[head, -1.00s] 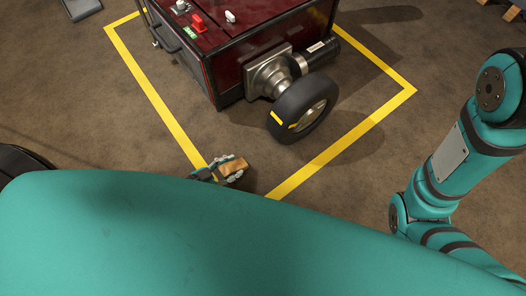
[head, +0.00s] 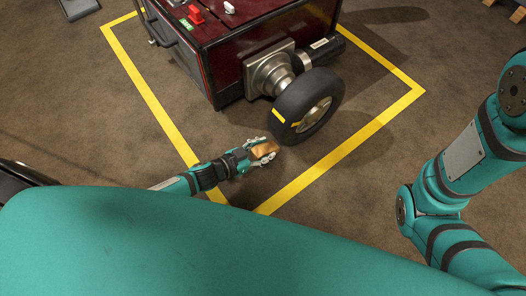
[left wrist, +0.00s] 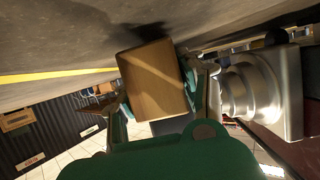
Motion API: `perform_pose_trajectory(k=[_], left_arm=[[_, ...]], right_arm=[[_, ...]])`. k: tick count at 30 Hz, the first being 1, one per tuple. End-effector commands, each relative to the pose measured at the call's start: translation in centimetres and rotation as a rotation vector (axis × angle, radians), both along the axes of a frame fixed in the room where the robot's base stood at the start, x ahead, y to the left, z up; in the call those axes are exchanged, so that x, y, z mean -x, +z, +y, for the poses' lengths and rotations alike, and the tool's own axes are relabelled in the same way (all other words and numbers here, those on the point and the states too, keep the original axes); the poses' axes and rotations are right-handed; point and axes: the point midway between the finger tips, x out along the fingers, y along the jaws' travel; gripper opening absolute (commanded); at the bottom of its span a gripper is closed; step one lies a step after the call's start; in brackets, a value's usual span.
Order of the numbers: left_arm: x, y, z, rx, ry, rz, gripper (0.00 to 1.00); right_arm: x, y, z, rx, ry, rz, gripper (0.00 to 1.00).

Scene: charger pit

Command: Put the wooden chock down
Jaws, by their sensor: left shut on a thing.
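The wooden chock (head: 264,151) is an orange-brown block in my left gripper (head: 262,150). In the head view it is low by the black wheel (head: 309,105) of the dark red machine, just left of the tyre's lower edge. I cannot tell whether the chock touches the floor or the tyre. In the left wrist view the chock (left wrist: 152,80) fills the space between the fingers of my left gripper (left wrist: 155,95), which are shut on it. My right arm shows at the right of the head view, but its gripper is out of view.
The dark red machine (head: 230,50) stands inside a yellow floor line (head: 345,150). Its silver hub housing (left wrist: 262,90) is close on the right in the left wrist view. Bare brown floor lies left of the line.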

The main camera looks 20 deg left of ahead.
Motion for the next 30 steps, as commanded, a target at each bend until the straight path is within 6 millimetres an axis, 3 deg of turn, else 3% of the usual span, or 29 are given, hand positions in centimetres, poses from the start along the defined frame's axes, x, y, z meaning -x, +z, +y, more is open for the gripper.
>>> perform_pose_trajectory(k=[20, 21, 26, 30], left_arm=[[-0.1, -1.0, 0.0, 0.001, 0.001, -0.002, 0.05], [0.0, -1.0, 0.1, 0.0, 0.001, -0.001, 0.44], [0.0, -1.0, 0.0, 0.0, 0.001, -0.001, 0.63], [0.0, -1.0, 0.0, 0.001, 0.0, -0.001, 0.63]], right_arm=[[0.0, -0.4, 0.0, 0.001, 0.0, -0.001, 0.5], [0.0, -0.4, 0.0, 0.001, 0.0, -0.001, 0.5], [0.0, -0.4, 0.0, 0.0, 0.0, -0.001, 0.5], [0.0, -0.4, 0.0, 0.0, 0.0, -0.001, 0.5]])
